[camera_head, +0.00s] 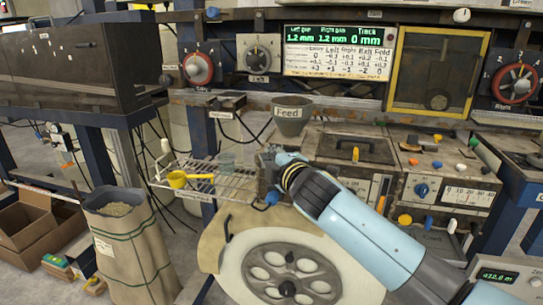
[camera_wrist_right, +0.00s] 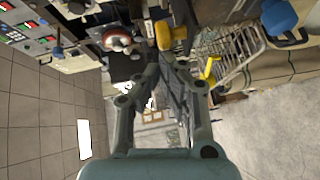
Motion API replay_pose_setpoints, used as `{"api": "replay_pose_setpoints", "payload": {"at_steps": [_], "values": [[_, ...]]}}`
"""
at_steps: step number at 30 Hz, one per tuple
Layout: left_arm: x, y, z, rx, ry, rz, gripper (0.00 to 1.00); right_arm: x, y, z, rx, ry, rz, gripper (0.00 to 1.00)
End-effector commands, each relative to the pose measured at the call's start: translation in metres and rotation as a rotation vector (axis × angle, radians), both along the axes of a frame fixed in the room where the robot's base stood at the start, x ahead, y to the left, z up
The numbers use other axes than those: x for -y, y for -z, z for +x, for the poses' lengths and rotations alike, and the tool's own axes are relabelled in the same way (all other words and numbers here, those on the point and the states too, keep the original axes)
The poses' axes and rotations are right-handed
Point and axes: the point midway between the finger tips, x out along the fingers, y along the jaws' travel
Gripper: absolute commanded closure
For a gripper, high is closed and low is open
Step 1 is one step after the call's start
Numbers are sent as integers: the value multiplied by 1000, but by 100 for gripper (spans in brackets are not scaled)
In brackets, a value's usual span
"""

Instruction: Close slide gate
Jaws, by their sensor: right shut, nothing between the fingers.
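The grey funnel-shaped hopper marked "Feed" (camera_head: 291,113) stands at the middle of the machine in the head view. I cannot make out a slide gate for certain; the area just below the hopper is partly hidden by my right gripper. My right gripper (camera_head: 267,168) is below and a little left of the hopper, at the end of my light blue arm. Its fingers (camera_wrist_right: 163,72) are shut and empty in the right wrist view. A blue knob (camera_head: 272,198) shows just below the gripper. My left gripper is not in view.
A large spoked wheel (camera_head: 290,278) is below. A sack (camera_head: 135,245) stands at lower left. A dark lidded panel (camera_head: 355,149) lies right of the hopper.

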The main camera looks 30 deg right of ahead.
Motion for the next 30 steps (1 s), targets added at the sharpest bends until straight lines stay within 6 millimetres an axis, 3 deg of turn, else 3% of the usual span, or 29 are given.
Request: {"api": "replay_pose_setpoints", "payload": {"at_steps": [3, 13, 30], "values": [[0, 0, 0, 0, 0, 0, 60, 4, 0, 3, 0, 0, -2, 100], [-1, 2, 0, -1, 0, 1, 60, 44, 0, 37, -1, 3, -1, 100], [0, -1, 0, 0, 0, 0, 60, 45, -4, 39, 1, 2, -3, 100]]}}
